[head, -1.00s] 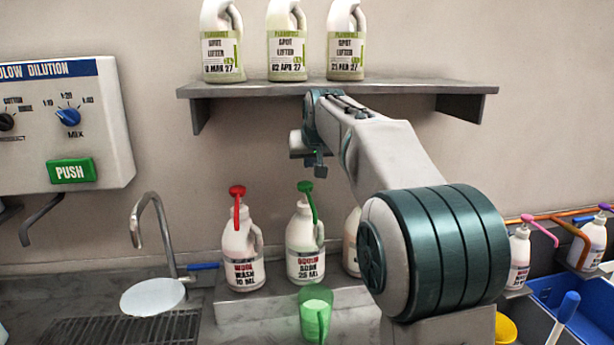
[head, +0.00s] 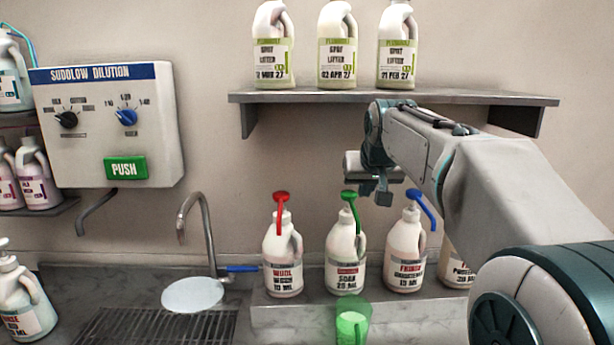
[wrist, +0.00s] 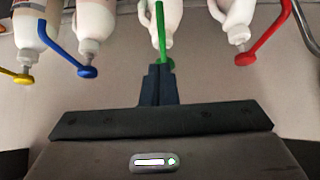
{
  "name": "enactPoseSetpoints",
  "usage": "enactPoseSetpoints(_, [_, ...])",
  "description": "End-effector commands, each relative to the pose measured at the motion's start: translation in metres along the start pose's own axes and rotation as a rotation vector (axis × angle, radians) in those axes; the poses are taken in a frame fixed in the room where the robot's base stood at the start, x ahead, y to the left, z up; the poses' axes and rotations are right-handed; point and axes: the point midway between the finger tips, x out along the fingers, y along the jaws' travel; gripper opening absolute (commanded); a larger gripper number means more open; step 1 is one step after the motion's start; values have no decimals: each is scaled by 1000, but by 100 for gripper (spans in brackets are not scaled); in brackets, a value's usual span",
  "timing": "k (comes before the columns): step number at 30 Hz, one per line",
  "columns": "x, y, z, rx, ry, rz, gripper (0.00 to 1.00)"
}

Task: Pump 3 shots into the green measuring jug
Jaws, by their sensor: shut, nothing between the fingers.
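The green measuring jug (head: 352,328) stands in front of the white bottle with the green pump (head: 345,262), labelled soak 25 ml. A brighter green patch shows inside the jug; I cannot tell how much liquid it holds. The bottle's green pump head (head: 349,195) has its spout pointing down toward the front. My gripper (head: 383,197) is shut and empty, up close to the green pump head. In the wrist view, my shut fingers (wrist: 160,72) overlap the green pump head (wrist: 166,63); I cannot tell whether they touch it.
A red-pump bottle (head: 283,255) stands to the left, a blue-pump bottle (head: 405,255) to the right. A yellow pump head (wrist: 23,79) shows in the wrist view. A shelf (head: 390,97) with several jugs hangs above. A faucet (head: 205,235) and dilution panel (head: 110,125) are at left.

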Motion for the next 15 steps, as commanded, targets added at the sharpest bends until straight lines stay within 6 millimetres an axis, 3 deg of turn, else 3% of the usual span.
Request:
enactPoseSetpoints(1, [-7,1,26,1,-27,-1,0])
enactPoseSetpoints(8, [-24,3,140,-1,-146,-3,0])
enactPoseSetpoints(15, [-32,4,269,-8,-268,0,0])
